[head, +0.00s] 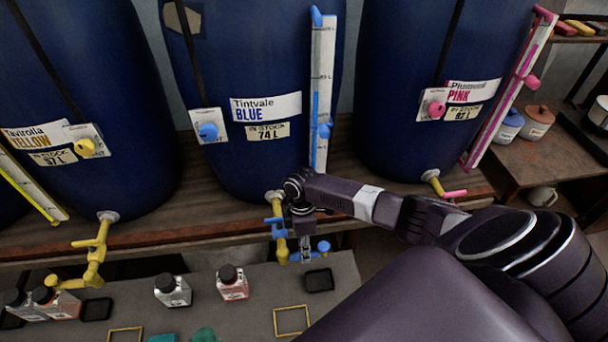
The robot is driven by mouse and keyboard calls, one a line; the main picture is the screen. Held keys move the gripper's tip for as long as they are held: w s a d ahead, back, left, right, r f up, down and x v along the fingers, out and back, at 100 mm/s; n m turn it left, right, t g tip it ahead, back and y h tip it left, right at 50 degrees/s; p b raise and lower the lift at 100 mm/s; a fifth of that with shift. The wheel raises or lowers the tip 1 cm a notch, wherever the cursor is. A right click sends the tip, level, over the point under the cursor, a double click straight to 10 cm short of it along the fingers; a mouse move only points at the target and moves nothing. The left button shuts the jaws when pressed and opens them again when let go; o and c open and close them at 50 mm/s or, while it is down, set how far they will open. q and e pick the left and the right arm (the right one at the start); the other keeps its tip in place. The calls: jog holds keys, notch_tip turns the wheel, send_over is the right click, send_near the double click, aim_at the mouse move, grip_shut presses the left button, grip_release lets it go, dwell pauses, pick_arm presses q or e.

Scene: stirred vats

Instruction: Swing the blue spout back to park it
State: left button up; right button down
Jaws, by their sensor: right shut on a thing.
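The blue spout (281,250) is a brass-coloured pipe with blue parts, below the vat labelled Tintvale BLUE (264,165). Its blue lever shows just left of the pipe's top, and a blue knob (323,247) sits at its right end. My right gripper (304,251) reaches in from the right and points down between the pipe and the knob. It is shut on the blue spout; its wrist partly covers the upper part. My left gripper is out of view.
The yellow spout (95,258) is on the left and the pink spout (440,187) on the right. Several small bottles, including a red-and-white one (232,283), stand on the grey bench (200,305) below. A black pad (319,280) and yellow frame (291,320) lie near the spout.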

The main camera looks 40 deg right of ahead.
jog(key=c, duration=1.8)
grip_release()
jog(key=shift+d, duration=0.1)
jog(key=shift+o, duration=0.2)
jog(key=shift+w+r, duration=0.1)
notch_tip(320, 180, up, 12)
jog(key=w+d, duration=0.1)
jog(key=w, duration=0.1)
jog(key=shift+f, duration=0.2)
